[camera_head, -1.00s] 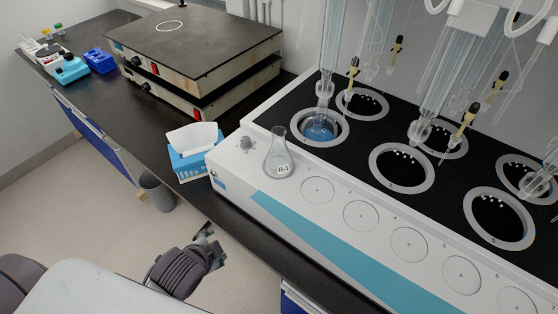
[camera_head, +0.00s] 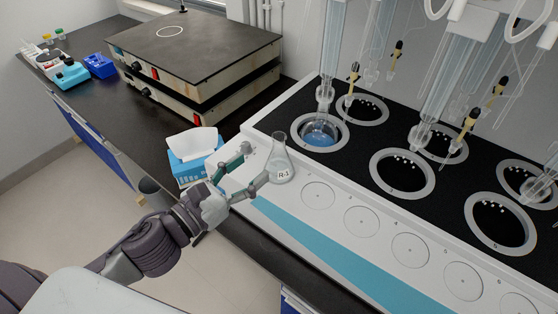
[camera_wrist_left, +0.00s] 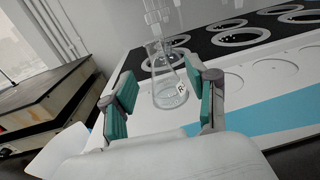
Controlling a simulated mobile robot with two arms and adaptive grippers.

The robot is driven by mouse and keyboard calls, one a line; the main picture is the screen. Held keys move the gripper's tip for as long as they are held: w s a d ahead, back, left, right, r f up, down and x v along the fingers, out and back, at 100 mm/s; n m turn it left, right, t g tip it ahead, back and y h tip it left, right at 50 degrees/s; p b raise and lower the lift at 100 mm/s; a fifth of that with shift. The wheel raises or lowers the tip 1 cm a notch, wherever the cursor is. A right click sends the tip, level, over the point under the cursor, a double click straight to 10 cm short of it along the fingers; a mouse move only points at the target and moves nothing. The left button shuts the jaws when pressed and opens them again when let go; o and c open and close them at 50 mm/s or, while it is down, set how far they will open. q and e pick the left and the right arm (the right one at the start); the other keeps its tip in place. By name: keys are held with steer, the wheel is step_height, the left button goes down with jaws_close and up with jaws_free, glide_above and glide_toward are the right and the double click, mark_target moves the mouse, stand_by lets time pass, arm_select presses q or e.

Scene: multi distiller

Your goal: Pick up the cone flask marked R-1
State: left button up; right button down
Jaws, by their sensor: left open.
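The clear cone flask marked R-1 (camera_head: 280,165) stands upright on the white front ledge of the distiller (camera_head: 333,228). My left gripper (camera_head: 256,166) is open just to the left of the flask, with its fingers pointing toward it. In the left wrist view the flask (camera_wrist_left: 168,88) shows ahead, between and beyond the two teal-padded fingertips of the left gripper (camera_wrist_left: 160,95). The fingers do not appear closed on the glass. My right gripper is not in view.
A blue tissue box (camera_head: 190,160) stands left of the distiller, close to my left gripper. A round-bottom flask with blue liquid (camera_head: 320,132) sits in a ringed well behind the cone flask. Stacked hot plates (camera_head: 195,60) stand at the back left.

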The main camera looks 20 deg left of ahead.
mark_target(274, 144)
arm_select(q)
steer(key=p+x, duration=0.1)
steer(key=x, duration=0.4)
steer(key=shift+w+r+p, duration=0.2)
steer(key=shift+w+p, duration=0.2)
steer(key=shift+p, duration=0.05)
steer(key=p+x, duration=0.1)
steer(key=x, duration=0.2)
steer(key=shift+w+a+r+p, duration=0.1)
steer(key=shift+w+p, duration=0.25)
steer(key=shift+w, duration=0.05)
steer(key=shift+w+d, duration=0.25)
steer(key=shift+w, duration=0.2)
steer(key=shift+s, duration=0.1)
steer(key=shift+c, duration=1)
jaws_close()
